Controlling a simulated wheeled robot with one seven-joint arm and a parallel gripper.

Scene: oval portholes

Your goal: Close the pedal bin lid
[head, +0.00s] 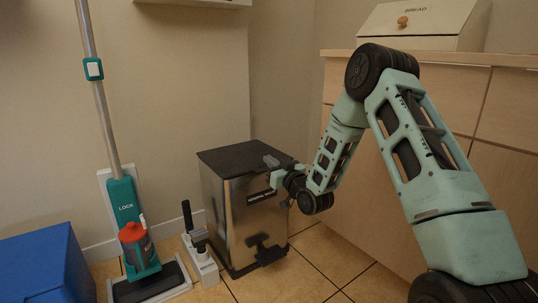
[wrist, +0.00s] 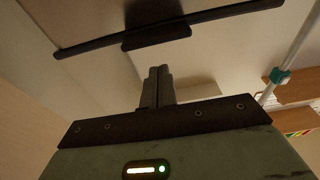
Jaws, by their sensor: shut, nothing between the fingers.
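The pedal bin (head: 224,210) is a steel box with a dark lid (head: 240,156) and a dark pedal low on its front. In the head view the lid lies flat across the top, with no clear gap under it. My gripper (head: 271,161) is at the lid's front right edge; I cannot tell whether it touches. In the wrist view my gripper's fingers (wrist: 157,86) are together with nothing between them. A dark bar with a tab crosses above them there; I cannot tell whether it is part of the lid.
A teal floor mop (head: 126,205) stands left of the bin, with a small grey and black item (head: 202,262) between them. A blue box (head: 45,265) is at lower left. A wooden counter (head: 405,180) with a bread box (head: 425,22) is on the right. A pale shelf hangs above.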

